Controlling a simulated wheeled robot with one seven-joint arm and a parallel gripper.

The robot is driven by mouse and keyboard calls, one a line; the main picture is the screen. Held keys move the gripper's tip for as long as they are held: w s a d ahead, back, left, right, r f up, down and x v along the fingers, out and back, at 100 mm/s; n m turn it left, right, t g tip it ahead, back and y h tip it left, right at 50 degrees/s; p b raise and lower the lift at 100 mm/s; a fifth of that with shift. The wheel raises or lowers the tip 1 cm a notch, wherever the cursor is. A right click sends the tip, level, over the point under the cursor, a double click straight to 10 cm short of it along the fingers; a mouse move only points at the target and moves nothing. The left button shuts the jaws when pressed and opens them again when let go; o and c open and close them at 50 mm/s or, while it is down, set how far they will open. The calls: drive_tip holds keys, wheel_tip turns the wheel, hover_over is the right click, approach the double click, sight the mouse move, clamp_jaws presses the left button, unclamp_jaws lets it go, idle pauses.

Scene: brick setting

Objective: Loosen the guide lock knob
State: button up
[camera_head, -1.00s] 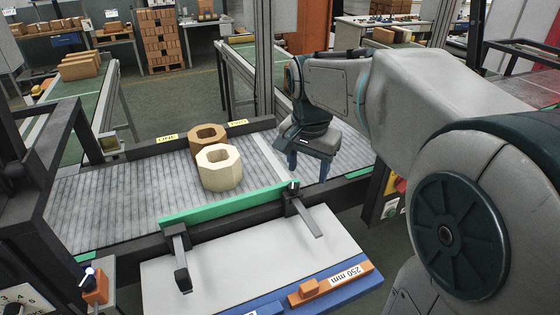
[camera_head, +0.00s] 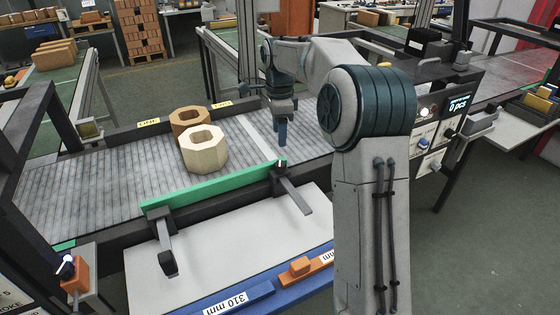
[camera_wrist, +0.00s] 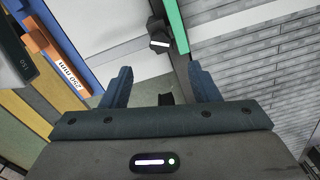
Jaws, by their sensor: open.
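A green guide rail (camera_head: 215,188) runs along the near side of the grey roller conveyor, on black brackets. A small dark knob with a white mark (camera_head: 282,162) sits on the right bracket (camera_head: 293,195) at the rail's right end. What looks like the same knob with its white mark (camera_wrist: 159,43) shows in the wrist view, ahead of the fingertips. My gripper (camera_head: 280,135) is above the conveyor just behind this knob, fingers pointing down. In the wrist view my gripper (camera_wrist: 160,84) is open and empty, its blue fingers wide apart. I cannot tell its exact height over the knob.
A cream octagonal block (camera_head: 203,155) and a brown one (camera_head: 188,119) stand on the rollers left of my gripper. An orange box with a switch (camera_head: 75,275) is at the lower left. Blue and orange length bars (camera_head: 240,299) lie in front.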

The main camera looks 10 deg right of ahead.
sight(280, 163)
wheel_tip(280, 163, down, 10)
drive_tip(key=shift+f, duration=0.25)
drive_tip(key=c, duration=1)
